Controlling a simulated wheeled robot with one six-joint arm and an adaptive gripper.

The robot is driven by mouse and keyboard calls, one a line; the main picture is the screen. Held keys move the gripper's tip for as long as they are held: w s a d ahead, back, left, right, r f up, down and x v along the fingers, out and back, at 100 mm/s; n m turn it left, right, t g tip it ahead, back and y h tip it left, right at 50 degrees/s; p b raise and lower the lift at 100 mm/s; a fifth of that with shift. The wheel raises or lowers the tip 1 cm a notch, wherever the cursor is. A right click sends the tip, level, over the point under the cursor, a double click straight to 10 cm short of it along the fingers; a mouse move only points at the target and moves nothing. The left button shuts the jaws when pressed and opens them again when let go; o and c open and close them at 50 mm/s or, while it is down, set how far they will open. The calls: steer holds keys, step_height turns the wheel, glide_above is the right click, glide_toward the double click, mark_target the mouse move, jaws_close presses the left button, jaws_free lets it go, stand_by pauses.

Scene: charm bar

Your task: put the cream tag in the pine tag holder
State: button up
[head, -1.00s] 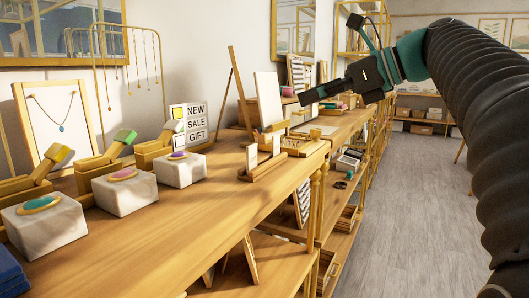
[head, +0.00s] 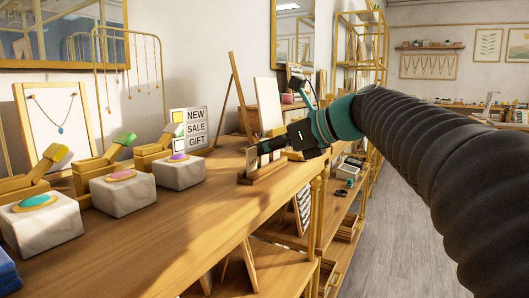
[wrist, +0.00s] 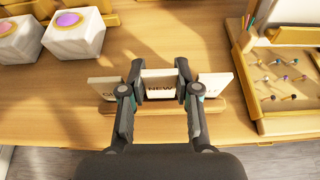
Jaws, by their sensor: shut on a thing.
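The cream tag (wrist: 160,88), reading "NEW", is upright between the fingers of my gripper (wrist: 160,72) in the wrist view. My gripper is shut on it. The pine tag holder (wrist: 165,108) is a long wooden strip under it, with a tag (wrist: 104,90) on the left and another (wrist: 216,84) on the right. The held tag is between these two, in line with them. I cannot tell whether its lower edge rests in the slot. In the head view my gripper (head: 262,146) is over the holder (head: 266,174) and hides the held tag.
White blocks with coloured stones (head: 179,172) stand on the counter (head: 150,245) to the left. A sign (head: 190,130) reads NEW, SALE, GIFT. A wooden tray (wrist: 275,110) with small pins is close to the right of the holder. The counter's front edge is near the holder.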

steer(key=shift+f, duration=0.3)
steer(key=o, duration=0.4)
steer(key=shift+r, duration=0.25)
steer(key=v, duration=1.2)
steer(key=shift+f+p, duration=0.15)
steer(key=shift+p, duration=0.25)
steer(key=shift+s, duration=0.1)
